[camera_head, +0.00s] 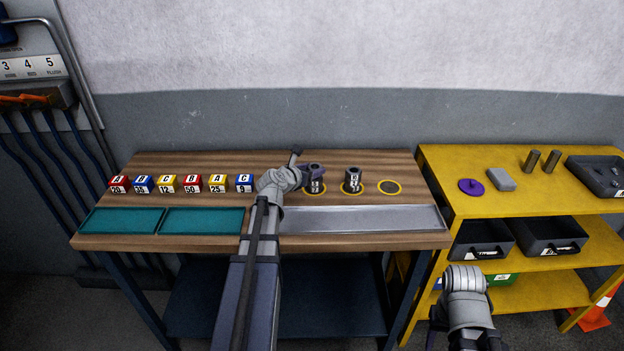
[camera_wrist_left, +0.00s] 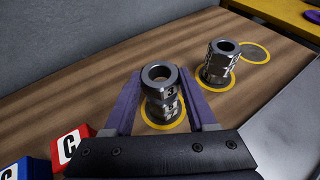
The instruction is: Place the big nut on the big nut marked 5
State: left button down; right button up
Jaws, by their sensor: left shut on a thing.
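My left gripper (camera_head: 311,178) is shut on a big steel nut (camera_wrist_left: 158,76), which appears marked 3. The nut is upright, between the purple fingers (camera_wrist_left: 157,88) in the left wrist view. Directly below it is another big nut (camera_wrist_left: 161,112), which appears marked 5, inside a yellow ring on the table. The two look in line and touching, but a small gap cannot be ruled out. My right gripper is at the bottom edge of the head view, its fingers mostly hidden.
Another upright nut stack (camera_head: 352,180) stands right of my left gripper, in its own yellow ring. An empty yellow ring (camera_head: 389,187) lies further right. Lettered blocks (camera_head: 192,184) line the left. Teal trays (camera_head: 201,220) and a grey tray (camera_head: 370,219) lie in front. A yellow shelf (camera_head: 520,205) stands at right.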

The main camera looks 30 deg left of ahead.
pick_arm(q)
jog(key=shift+f, duration=0.6)
pick_arm(e)
jog(key=shift+f, duration=0.65)
pick_arm(q)
jog(key=shift+f+b, duration=0.25)
jog(key=shift+b, duration=0.15)
jog(key=shift+c, duration=1)
grip_release()
jog(key=shift+r, duration=0.1)
pick_arm(e)
jog(key=shift+f, duration=0.15)
pick_arm(q)
jog(key=shift+r+p, duration=0.15)
jog(key=shift+p, duration=0.15)
jog(key=p+v, duration=0.4)
jog(key=v, duration=0.8)
pick_arm(e)
notch_tip(320, 180, up, 5)
jog(key=shift+f, duration=0.1)
